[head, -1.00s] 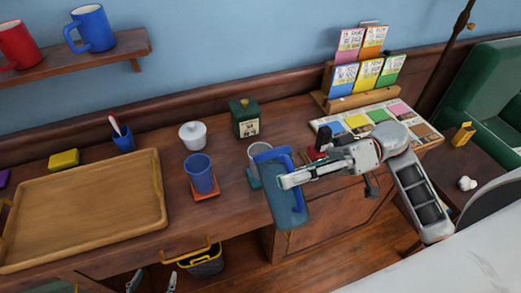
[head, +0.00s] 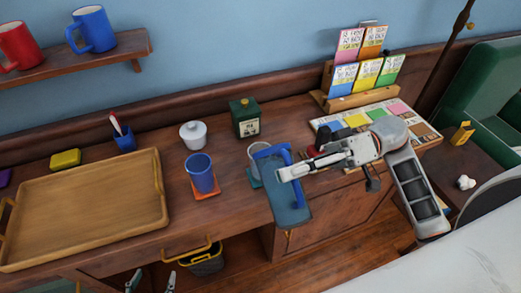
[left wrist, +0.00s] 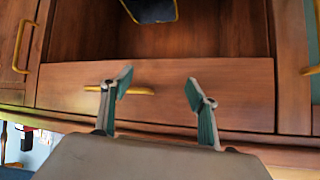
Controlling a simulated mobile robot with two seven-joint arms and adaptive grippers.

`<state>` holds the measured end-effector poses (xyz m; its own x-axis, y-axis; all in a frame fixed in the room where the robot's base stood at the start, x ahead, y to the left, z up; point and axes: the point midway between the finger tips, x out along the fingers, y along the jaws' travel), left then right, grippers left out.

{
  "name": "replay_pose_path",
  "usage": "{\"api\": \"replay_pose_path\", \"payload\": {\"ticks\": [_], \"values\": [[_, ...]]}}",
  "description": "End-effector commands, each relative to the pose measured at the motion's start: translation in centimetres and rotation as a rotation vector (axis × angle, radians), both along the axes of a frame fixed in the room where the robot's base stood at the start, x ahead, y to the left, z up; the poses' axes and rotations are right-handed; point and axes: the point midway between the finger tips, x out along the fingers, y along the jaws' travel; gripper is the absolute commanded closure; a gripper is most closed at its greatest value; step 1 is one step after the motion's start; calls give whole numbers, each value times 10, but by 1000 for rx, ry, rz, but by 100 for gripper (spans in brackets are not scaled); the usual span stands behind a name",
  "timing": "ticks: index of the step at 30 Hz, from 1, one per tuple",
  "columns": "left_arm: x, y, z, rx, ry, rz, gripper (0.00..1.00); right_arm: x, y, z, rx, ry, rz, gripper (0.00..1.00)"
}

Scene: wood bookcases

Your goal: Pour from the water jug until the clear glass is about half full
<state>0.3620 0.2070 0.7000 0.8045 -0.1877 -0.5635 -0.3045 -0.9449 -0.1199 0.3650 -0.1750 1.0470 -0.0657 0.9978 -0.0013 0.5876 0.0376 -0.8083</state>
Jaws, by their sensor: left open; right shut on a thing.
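The water jug (head: 284,205) is translucent blue with a darker blue rim and handle. My right gripper (head: 291,174) is shut on its handle and holds it up at the front edge of the counter, tilted with its rim end toward the glass. The clear glass (head: 254,155) stands on a teal coaster (head: 254,180) just behind the jug. The jug's rim overlaps and partly hides the glass, and its water level cannot be told. My left gripper (head: 152,281) is open and empty at the bottom edge; it also shows in the left wrist view (left wrist: 160,92), before a drawer.
A blue cup (head: 201,174) on an orange coaster stands left of the glass. A green tin (head: 245,120) and white lidded pot (head: 193,135) stand behind. A wooden tray (head: 85,210) fills the left counter. A card board (head: 405,130) lies to the right.

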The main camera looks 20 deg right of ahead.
Motion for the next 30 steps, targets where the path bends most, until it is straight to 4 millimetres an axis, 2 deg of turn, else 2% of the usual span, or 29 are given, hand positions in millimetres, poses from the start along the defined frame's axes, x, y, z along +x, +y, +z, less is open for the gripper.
{"api": "replay_pose_path", "payload": {"ticks": [30], "values": [[-2,2,-1,3,6,4,41,4,0,7,-1,43,0,100]]}}
